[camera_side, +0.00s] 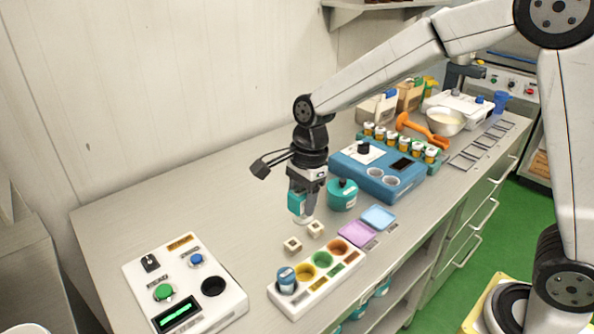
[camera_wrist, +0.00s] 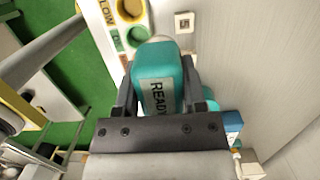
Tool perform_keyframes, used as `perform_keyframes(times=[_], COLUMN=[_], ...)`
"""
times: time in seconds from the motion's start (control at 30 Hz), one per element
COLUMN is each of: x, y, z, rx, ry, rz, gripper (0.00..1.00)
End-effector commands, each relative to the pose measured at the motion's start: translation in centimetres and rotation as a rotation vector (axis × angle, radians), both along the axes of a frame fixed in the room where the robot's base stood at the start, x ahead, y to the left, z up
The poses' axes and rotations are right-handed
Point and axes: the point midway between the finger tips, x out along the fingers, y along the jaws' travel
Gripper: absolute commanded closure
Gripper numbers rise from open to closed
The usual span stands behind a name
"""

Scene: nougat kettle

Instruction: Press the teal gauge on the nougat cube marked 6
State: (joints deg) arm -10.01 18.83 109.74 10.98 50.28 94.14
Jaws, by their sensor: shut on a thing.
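My gripper (camera_side: 302,194) is shut on the teal gauge (camera_side: 296,204) and holds it upright with its pale tip down, above the worktop. In the wrist view the gauge (camera_wrist: 158,68) sits between the two dark fingers and carries a label reading READY. Two small cream nougat cubes stand on the worktop just in front of the tip in the side view: a nearer cube (camera_side: 292,245) and a farther cube (camera_side: 316,229). One nougat cube (camera_wrist: 184,22) shows in the wrist view, to the right of the gauge tip. Their marks are too small to read. The tip appears apart from the cubes.
A white rack (camera_side: 318,284) with yellow, green and orange cups and a blue-topped container stands in front of the cubes. A white control box (camera_side: 219,304) is at left. A teal pot (camera_side: 342,196) and blue machine (camera_side: 388,189) stand at right. The worktop behind left is clear.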

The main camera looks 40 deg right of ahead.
Motion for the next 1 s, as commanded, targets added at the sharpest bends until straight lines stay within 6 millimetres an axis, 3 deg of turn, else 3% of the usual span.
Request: perform_keyframes(times=[0.53,1.0], x=[4.3,4.5], y=[-8.0,-8.6], z=[-3.2,-3.9], rx=[0.000,0.000], ry=[0.001,0.001], rz=[-0.004,0.000], gripper=[0.90,0.90])
